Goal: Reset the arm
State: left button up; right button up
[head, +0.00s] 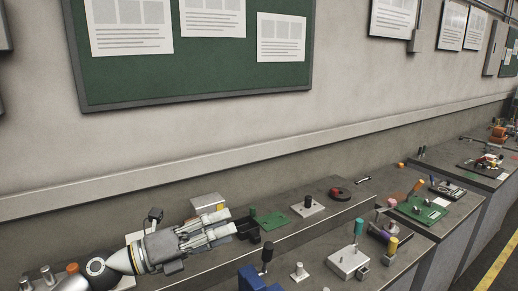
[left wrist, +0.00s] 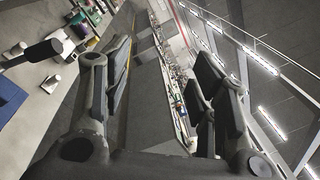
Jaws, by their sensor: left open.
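My left arm reaches in from the lower left of the head view, stretched to the right over the workbench (head: 330,226). My left gripper (head: 226,226) is at its end, above the bench top. In the left wrist view the gripper (left wrist: 150,90) has its two fingers wide apart, with nothing between them. Beyond the fingers that view shows floor and a far row of benches. My right gripper is not in view.
A green circuit board (head: 275,222), a white block with a black knob (head: 308,206) and a dark red ring (head: 336,193) lie right of the gripper. A white fixture with a green handle (head: 348,262) and a blue block (head: 251,279) stand nearer. A green board (head: 218,50) hangs behind.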

pick_arm(q)
jog(key=s+a+f+n+t+y, duration=0.2)
jog(key=a+f+n+t+y, duration=0.2)
jog(key=a+f+n+y, duration=0.75)
jog(key=s+a+f+n+t+y, duration=0.15)
jog(key=f+n+t+y, duration=0.35)
jog(key=n, duration=1.4)
jog(key=s+f+n+g, duration=0.3)
jog(key=s+f+g, duration=0.5)
jog(key=s, duration=0.5)
jog(key=s+f+n+g, duration=0.3)
jog(key=s+f+g, duration=0.3)
jog(key=s+f, duration=0.5)
jog(key=s+f+g+b, duration=0.1)
jog(key=s+f+b, duration=0.15)
jog(key=f, duration=1.25)
jog(key=s+f+b, duration=0.1)
jog(key=f+b, duration=0.2)
jog(key=f, duration=1.3)
jog(key=s+a+f+g+b, duration=0.1)
jog(key=s+f+b, duration=0.3)
jog(key=s+f, duration=1.2)
notch_tip(320, 180, down, 4)
jog(key=shift+s+a+r+m+g, duration=0.15)
jog(key=shift+s+a+m+g, duration=0.2)
jog(key=shift+a, duration=0.35)
